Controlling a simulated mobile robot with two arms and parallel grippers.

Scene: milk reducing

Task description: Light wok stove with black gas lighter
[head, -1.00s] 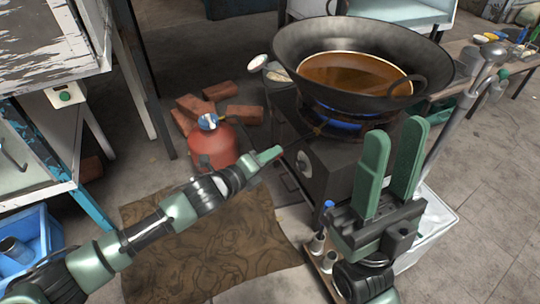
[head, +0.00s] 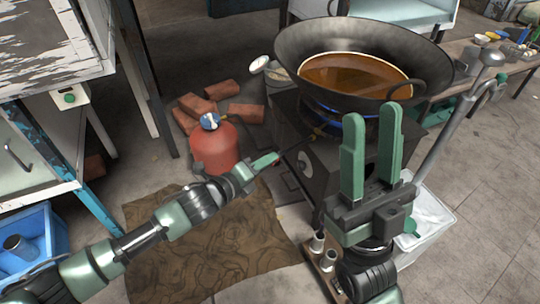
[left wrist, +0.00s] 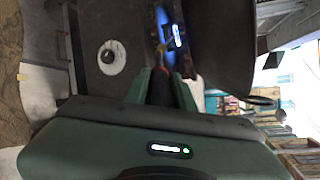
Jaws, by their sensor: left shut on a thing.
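The black gas lighter (left wrist: 158,88) is held in my left gripper (head: 266,161), its thin tip pointing at the stove's burner in the left wrist view. The left fingers are shut around the lighter's body. The dark wok stove (head: 334,160) has a round knob (left wrist: 111,57) on its front. Blue flame (head: 343,114) shows under the wok and in the left wrist view (left wrist: 164,28). The wok (head: 292,52) sits on the stove with brown liquid (head: 345,74) inside. My right gripper (head: 372,150) is in front of the stove, fingers apart and empty.
A red gas cylinder (head: 214,150) with a blue-topped valve stands left of the stove, near loose bricks (head: 222,90). A brown mat (head: 225,240) lies below my left arm. A white bin (head: 432,212) and a long-handled ladle (head: 458,115) are at right.

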